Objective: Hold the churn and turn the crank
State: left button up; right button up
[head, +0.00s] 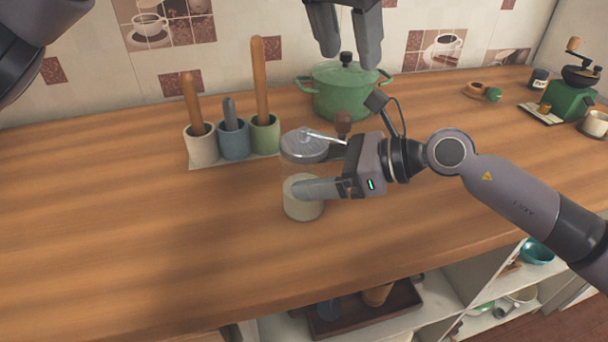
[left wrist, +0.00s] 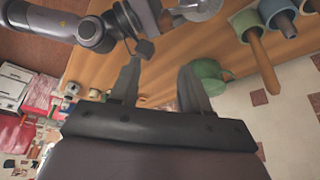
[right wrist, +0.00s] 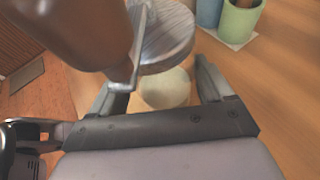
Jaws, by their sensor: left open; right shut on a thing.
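The churn (head: 303,208) is a clear jar with pale cream contents and a grey metal lid (head: 301,150), upright on the wooden counter. Its crank has a metal arm on the lid and a brown wooden knob (head: 342,122) at the right. My right gripper (head: 308,187) is shut on the jar below the lid; the right wrist view shows a finger on each side of the churn (right wrist: 165,88), with the knob (right wrist: 85,30) large in front. My left gripper (head: 350,55) is open and empty, above and behind the churn, apart from the crank. The lid shows partly in the left wrist view (left wrist: 202,9).
A green lidded pot (head: 345,95) stands behind the churn, below my left gripper. A green grinder (head: 570,103) is far right. The counter's left front is clear.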

aim_at(341, 116)
pick_arm(q)
jog(key=shift+w+f, duration=0.15)
jog(key=shift+f, duration=4.7)
grip_shut()
